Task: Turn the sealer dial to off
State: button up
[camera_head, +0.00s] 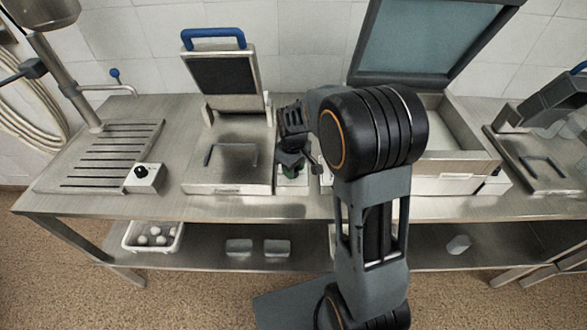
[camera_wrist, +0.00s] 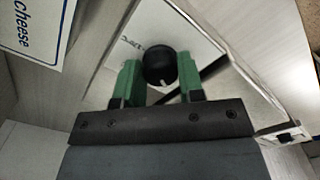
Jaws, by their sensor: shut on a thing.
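My gripper (camera_wrist: 158,76) has green fingers, one on each side of a round black dial (camera_wrist: 159,64), and is shut on it. The dial has a small white pointer mark at its lower edge in the wrist view. It sits on a pale metal control box (camera_wrist: 187,30) with partly hidden dark lettering to the left of the dial. In the head view my gripper (camera_head: 291,167) is low over the small box (camera_head: 291,182), between the press-like machine (camera_head: 227,165) and the open-lidded machine (camera_head: 440,184). The dial is hidden there by my gripper and arm.
A second control box (camera_head: 146,180) with a black knob stands beside the slatted drain area at left. A sign reading "cheese" (camera_wrist: 38,25) is close at left in the wrist view. A white basket (camera_head: 153,238) with pale round items sits on the lower shelf.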

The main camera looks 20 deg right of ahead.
jog(key=n, duration=0.5)
jog(key=shift+n+b, duration=0.3)
jog(key=shift+n, duration=0.4)
jog(key=o, duration=0.9)
notch_tip(320, 180, up, 14)
jog(key=shift+f, duration=0.1)
dwell(0.7)
